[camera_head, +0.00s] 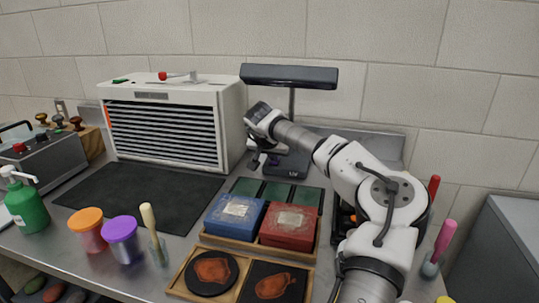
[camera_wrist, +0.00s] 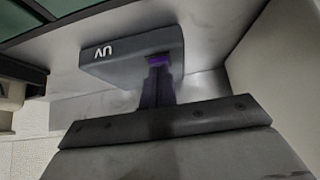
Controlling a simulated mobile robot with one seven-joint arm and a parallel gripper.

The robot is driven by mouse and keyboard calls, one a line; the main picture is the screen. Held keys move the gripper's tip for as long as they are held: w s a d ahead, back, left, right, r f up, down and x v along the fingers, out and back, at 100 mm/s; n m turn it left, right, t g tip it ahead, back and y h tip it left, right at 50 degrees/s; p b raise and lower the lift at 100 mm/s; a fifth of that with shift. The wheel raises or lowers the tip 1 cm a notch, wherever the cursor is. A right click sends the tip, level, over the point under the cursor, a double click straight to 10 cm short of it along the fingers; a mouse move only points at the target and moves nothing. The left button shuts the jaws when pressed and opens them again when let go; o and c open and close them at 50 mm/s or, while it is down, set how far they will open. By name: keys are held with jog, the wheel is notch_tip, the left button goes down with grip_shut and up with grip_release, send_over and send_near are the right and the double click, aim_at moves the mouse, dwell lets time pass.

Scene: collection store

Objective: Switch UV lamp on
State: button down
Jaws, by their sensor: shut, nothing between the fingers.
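The UV lamp stands behind the dark trays, with a wide black head (camera_head: 289,76) on a thin post and a dark base (camera_head: 287,168) marked UV. My gripper (camera_head: 255,163) is shut and empty, just left of the lamp base; contact cannot be told.
A white louvred cabinet (camera_head: 172,122) stands close on the left of my gripper. Blue (camera_head: 235,217) and red (camera_head: 288,226) boxes sit in front of the lamp. My arm covers the counter at right. The black mat (camera_head: 140,194) is clear.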

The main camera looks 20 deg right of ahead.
jog(key=shift+a, duration=0.3)
jog(key=shift+d+f, duration=0.1)
jog(key=shift+d, duration=0.15)
jog(key=shift+r+p, duration=0.8)
jog(key=shift+r, duration=0.05)
jog(key=shift+a+r, duration=0.15)
jog(key=shift+r, duration=0.2)
jog(key=v, duration=1.2)
jog(key=shift+s+a, duration=0.2)
jog(key=shift+s, duration=0.2)
